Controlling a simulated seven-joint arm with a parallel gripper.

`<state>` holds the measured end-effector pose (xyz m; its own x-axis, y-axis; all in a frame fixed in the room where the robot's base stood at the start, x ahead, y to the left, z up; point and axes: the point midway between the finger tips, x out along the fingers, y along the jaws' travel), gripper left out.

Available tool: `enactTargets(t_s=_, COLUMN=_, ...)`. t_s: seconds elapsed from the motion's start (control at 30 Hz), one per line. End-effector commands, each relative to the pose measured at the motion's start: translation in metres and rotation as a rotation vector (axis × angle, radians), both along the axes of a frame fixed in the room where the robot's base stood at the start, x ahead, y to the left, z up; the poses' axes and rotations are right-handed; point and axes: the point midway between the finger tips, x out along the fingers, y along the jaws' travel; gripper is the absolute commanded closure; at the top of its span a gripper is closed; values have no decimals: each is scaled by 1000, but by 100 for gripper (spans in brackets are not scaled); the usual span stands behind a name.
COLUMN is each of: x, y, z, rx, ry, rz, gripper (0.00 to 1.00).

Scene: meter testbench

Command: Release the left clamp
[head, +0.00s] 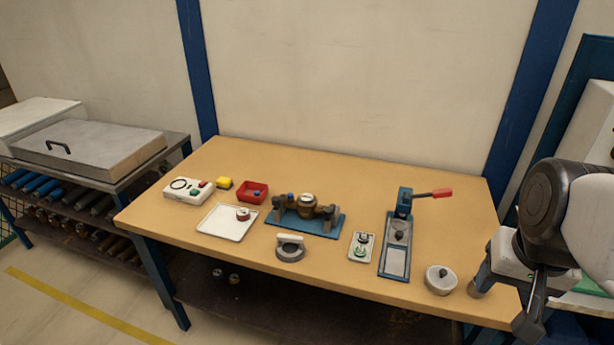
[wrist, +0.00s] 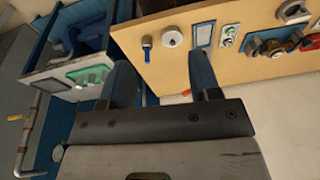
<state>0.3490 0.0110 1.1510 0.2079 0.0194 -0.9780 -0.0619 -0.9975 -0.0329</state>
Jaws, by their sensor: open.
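A blue test fixture (head: 318,222) stands mid-table in the head view and holds a brass meter (head: 307,203) between two end supports. The left clamp (head: 280,203) is the dark block at the meter's left end, with a small blue part beside it; whether it is tight cannot be told. My gripper (wrist: 160,60) is open and empty, off the table's right front end and well away from the fixture.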

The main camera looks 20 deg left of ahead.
Motion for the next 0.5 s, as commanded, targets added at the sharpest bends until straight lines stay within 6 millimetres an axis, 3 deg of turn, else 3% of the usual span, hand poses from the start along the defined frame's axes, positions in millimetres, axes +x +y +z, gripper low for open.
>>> enactTargets(t_s=0.5, x=104, y=60, z=18, rx=102, ry=89, rz=-122, gripper=43)
